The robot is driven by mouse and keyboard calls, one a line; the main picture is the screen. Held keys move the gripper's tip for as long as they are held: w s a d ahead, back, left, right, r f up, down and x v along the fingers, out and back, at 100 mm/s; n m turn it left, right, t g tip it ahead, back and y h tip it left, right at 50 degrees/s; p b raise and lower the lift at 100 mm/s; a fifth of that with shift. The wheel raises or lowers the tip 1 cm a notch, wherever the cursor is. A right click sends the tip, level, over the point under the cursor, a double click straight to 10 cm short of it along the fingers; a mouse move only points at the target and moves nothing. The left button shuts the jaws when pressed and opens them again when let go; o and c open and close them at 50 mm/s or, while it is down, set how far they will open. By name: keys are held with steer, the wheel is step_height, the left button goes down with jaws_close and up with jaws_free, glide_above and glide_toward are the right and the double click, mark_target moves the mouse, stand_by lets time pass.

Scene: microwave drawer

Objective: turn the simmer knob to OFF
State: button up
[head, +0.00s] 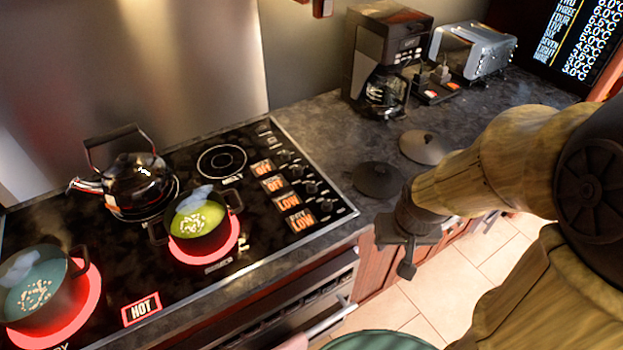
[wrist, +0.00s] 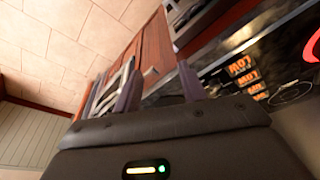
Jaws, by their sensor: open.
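The stove's control strip runs along the right side of the black cooktop (head: 130,265) in the head view. Several small dark knobs (head: 312,187) stand there beside glowing orange labels. Two labels read OFF (head: 273,184) and the two nearer the front read LOW (head: 300,220). The small words above them are too blurred to tell which knob is simmer. My gripper (head: 407,268) is right of the stove's front corner, apart from the knobs. In the wrist view its two fingers (wrist: 160,88) are spread and empty, with the labels (wrist: 243,68) off to the right.
A kettle (head: 130,180) stands behind. A coffee maker (head: 385,60) and toaster (head: 472,50) stand at the back.

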steer(key=shift+o, duration=0.2)
steer(key=w+a+r+m+p, duration=0.2)
steer(key=w+r+p, duration=0.1)
steer(key=w, duration=0.6)
steer(key=shift+w+a+r+m+g, duration=0.2)
steer(key=shift+a+m+g, duration=0.1)
steer(key=shift+m, duration=0.1)
step_height(320, 180, up, 2)
steer(key=m+g+p, duration=0.2)
steer(key=m+p, duration=0.4)
steer(key=m, duration=0.1)
glide_above(312, 184)
steer(key=shift+r, duration=0.2)
steer(key=shift+s+a+f, duration=0.1)
steer(key=shift+a, duration=0.05)
step_height(312, 184, down, 17)
steer(key=p, duration=0.5)
steer(key=shift+f, duration=0.15)
steer(key=shift+c, duration=0.2)
steer(key=c, duration=1)
